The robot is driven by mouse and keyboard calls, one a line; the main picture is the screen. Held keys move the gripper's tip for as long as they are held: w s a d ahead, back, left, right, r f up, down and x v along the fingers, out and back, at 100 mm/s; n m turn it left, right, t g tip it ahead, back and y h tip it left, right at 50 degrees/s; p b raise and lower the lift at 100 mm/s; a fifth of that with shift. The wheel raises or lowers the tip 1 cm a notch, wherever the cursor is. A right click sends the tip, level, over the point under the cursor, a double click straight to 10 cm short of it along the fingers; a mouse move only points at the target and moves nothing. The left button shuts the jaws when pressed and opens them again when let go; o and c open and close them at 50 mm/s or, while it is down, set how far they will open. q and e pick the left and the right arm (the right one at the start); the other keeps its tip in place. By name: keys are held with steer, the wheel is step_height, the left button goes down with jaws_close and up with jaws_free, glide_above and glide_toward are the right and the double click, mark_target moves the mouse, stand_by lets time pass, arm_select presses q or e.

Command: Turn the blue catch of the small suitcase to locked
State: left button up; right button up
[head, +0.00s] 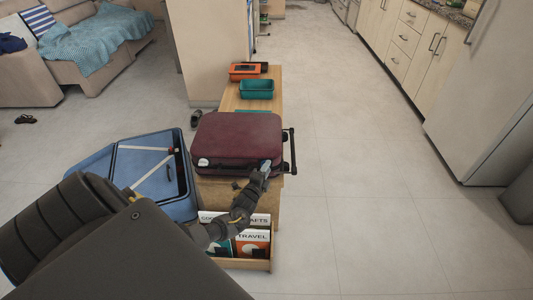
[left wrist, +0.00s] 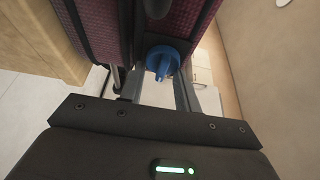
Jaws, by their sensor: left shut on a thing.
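The small suitcase, dark maroon (head: 237,137), lies flat and closed on a wooden bench, with its handle frame at the right. In the left wrist view its ribbed maroon side (left wrist: 108,25) fills the top. The blue catch (left wrist: 163,60) is a round knob with a raised tab, set on that side. My left gripper (head: 264,170) is at the suitcase's front right corner, shut on the blue catch, with the fingers on either side of it. The fingers partly hide the catch in the head view. My right gripper is not in view.
An open blue suitcase (head: 122,163) lies to the left. A book box (head: 243,264) stands in front below my forearm. A teal bin (head: 257,91) and an orange box (head: 244,71) are behind on the bench (head: 230,101). The floor to the right is clear.

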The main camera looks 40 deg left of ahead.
arm_select(q)
steer(key=shift+r, duration=0.1)
steer(key=o, duration=1)
steer(key=shift+c, duration=0.2)
steer(key=p+v, duration=0.1)
steer(key=v, duration=0.9)
steer(key=shift+s+p, duration=0.3)
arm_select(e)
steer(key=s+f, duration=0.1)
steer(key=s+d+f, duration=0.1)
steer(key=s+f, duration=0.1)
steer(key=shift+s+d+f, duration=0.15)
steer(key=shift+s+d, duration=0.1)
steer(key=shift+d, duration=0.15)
